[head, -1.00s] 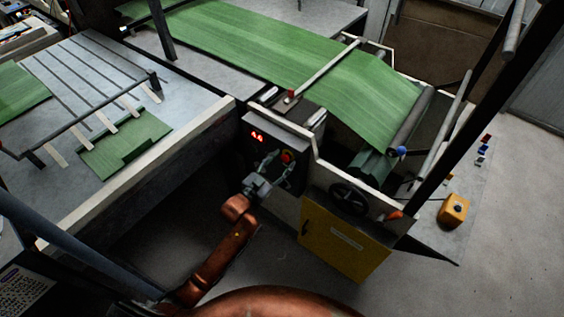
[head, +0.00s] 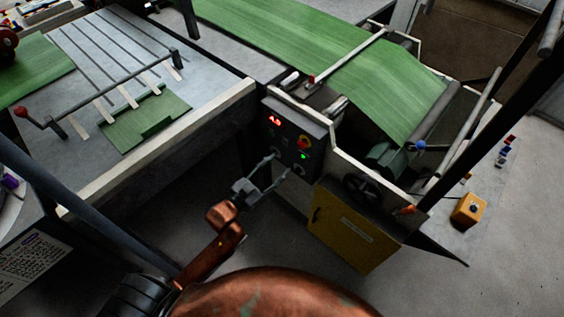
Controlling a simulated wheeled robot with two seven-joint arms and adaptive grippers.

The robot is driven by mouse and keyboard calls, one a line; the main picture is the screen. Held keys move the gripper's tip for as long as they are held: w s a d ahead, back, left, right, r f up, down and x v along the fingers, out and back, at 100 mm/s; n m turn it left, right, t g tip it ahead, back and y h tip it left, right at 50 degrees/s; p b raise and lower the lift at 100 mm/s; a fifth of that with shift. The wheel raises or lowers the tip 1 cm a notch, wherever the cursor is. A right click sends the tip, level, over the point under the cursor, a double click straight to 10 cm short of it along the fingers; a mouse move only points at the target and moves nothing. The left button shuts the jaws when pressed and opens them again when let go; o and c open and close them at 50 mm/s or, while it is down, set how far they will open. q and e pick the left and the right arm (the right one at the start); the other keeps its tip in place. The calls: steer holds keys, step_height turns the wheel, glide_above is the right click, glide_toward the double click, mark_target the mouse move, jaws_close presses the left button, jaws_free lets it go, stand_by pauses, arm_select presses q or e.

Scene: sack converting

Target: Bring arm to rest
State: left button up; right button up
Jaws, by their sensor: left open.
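My left gripper (head: 276,172) is open and empty, its two thin grey fingers spread in front of the machine's dark control panel (head: 296,135). The panel carries a lit red display, a red knob on yellow and a small green light. The fingertips appear close below the panel's lower part; I cannot tell whether they touch it. My copper-coloured left arm comes up from the bottom of the picture. My right gripper does not show.
A green sheet (head: 330,62) runs over the machine's rollers. A yellow cabinet (head: 346,232) and black handwheel (head: 362,190) are right of the gripper. A table (head: 100,62) with a cut green piece (head: 146,122) stands at left. A yellow button box (head: 468,209) is far right.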

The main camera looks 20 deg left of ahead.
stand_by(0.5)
arm_select(q)
steer(key=s+a+f+n+g+y, duration=0.15)
steer(key=s+a+f+g, duration=0.35)
steer(key=f, duration=1)
steer(key=s+a+f+n+y, duration=0.15)
steer(key=s+f, duration=0.45)
steer(key=f, duration=0.8)
steer(key=s+a+f+n+g+y, duration=0.15)
steer(key=s+a+f+g, duration=0.35)
steer(key=f, duration=1)
steer(key=s+f+g+y, duration=0.1)
steer(key=s+f, duration=0.6)
steer(key=s, duration=0.3)
steer(key=s+f+g+y, duration=0.1)
steer(key=s+f+g, duration=0.1)
steer(key=s+f, duration=0.65)
steer(key=s+d+f+g, duration=0.1)
steer(key=s+f, duration=0.1)
steer(key=s, duration=0.9)
steer(key=s+d+f+g, duration=0.1)
steer(key=s+f+g, duration=0.1)
steer(key=s, duration=0.9)
steer(key=shift+s+n+g, duration=0.3)
steer(key=shift+s+n, duration=0.05)
